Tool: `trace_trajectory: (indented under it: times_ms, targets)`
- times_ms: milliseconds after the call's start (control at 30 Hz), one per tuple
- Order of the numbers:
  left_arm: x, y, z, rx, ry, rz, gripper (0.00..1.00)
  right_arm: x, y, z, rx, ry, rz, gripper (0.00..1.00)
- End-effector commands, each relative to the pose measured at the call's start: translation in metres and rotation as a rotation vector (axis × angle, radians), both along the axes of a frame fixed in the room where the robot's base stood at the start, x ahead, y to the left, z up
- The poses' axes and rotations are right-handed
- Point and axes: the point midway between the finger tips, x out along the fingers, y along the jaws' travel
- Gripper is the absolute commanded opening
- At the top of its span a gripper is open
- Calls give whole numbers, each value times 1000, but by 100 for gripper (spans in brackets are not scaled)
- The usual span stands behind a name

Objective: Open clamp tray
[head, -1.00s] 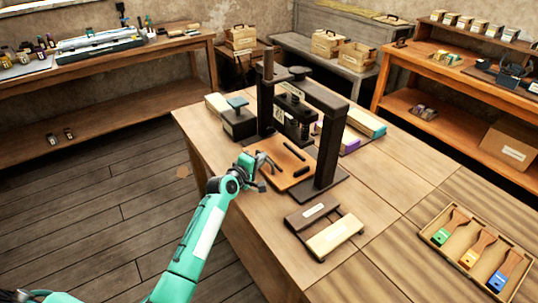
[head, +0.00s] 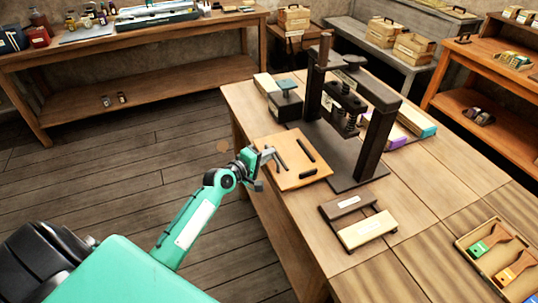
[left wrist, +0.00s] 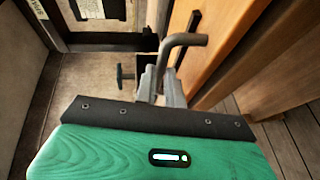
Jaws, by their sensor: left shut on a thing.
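The clamp tray (head: 290,160) is an orange-brown wooden board with dark bars on it. The fingertips are partly hidden by the handle. My right gripper is not in view.
A rack with a dark and a cream bar (head: 365,229) lies in front. A tray of brushes (head: 462,246) is at the right. Open floor (head: 150,175) lies left of the table.

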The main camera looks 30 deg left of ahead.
Motion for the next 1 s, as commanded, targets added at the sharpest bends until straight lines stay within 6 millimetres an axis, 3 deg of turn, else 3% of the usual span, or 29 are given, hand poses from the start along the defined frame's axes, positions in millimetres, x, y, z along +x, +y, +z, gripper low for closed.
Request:
trace_trajectory:
  times_ms: [33, 67, 167, 567, 1000]
  targets:
    - [0, 0, 0, 0, 0, 1, 0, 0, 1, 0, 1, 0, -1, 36]
    - [0, 0, 0, 0, 0, 1, 13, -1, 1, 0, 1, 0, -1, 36]
    - [0, 0, 0, 0, -1, 1, 32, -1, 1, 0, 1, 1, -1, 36]
    - [-5, 1, 1, 1, 0, 0, 33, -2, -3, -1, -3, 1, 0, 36]
    - [-76, 20, 12, 2, 0, 1, 33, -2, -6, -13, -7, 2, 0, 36]
